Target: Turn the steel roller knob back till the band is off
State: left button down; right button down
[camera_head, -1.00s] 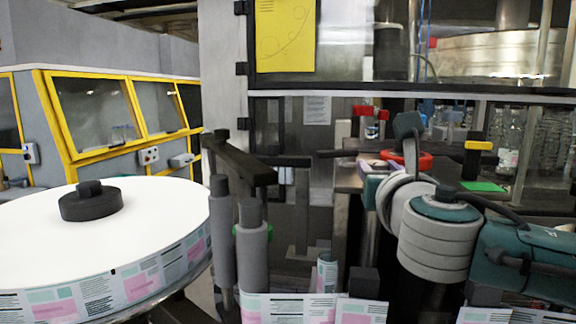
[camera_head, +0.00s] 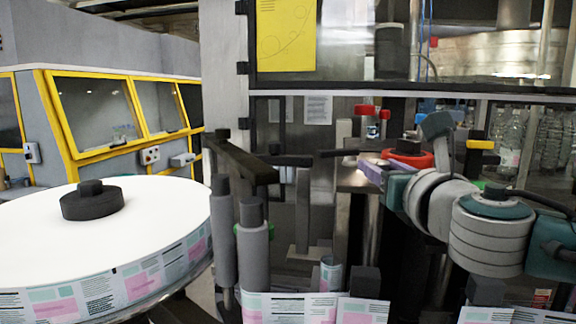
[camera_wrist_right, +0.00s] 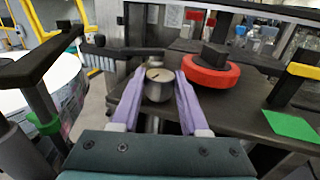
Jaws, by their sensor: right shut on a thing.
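The steel roller knob (camera_wrist_right: 158,86) is a short metal cylinder with a thin mark on its top face. In the right wrist view it stands upright between the purple fingers of my right gripper (camera_wrist_right: 156,94), which is shut on it with one finger on each side. In the head view my right gripper (camera_head: 371,172) shows at the middle right, and the knob is hard to make out there. A printed label band (camera_head: 290,308) runs along the bottom of the head view. I cannot tell whether it touches a roller at the knob. My left gripper is not in view.
A red wheel with a black hub (camera_wrist_right: 208,72) stands close right of my fingers. A yellow-topped black post (camera_wrist_right: 296,84) and a green patch (camera_wrist_right: 291,125) are farther right. A large white label reel (camera_head: 130,232) and grey rollers (camera_head: 253,250) are at the left.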

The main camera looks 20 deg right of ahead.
jog(key=shift+d+f+n+y+b, duration=0.15)
jog(key=shift+n+y+b, duration=0.15)
jog(key=shift+n+y, duration=0.25)
jog(key=n+y+b, duration=0.2)
jog(key=y+b, duration=0.1)
jog(key=b, duration=0.1)
jog(key=n+y+b, duration=0.2)
jog(key=y+b, duration=0.2)
jog(key=d+n+y+b, duration=0.1)
jog(key=n+y+b, duration=0.1)
jog(key=b, duration=0.3)
jog(key=shift+f+n+g+y, duration=0.1)
jog(key=shift+n+g+y, duration=0.25)
jog(key=shift+y, duration=0.4)
jog(key=shift+r+n+g+y+b, duration=0.25)
jog(key=shift+n+g+y+b, duration=0.25)
jog(key=shift+y+b, duration=0.45)
jog(key=shift+a, duration=0.1)
jog(key=shift+c, duration=2.1)
grip_release()
jog(key=shift+w, duration=0.1)
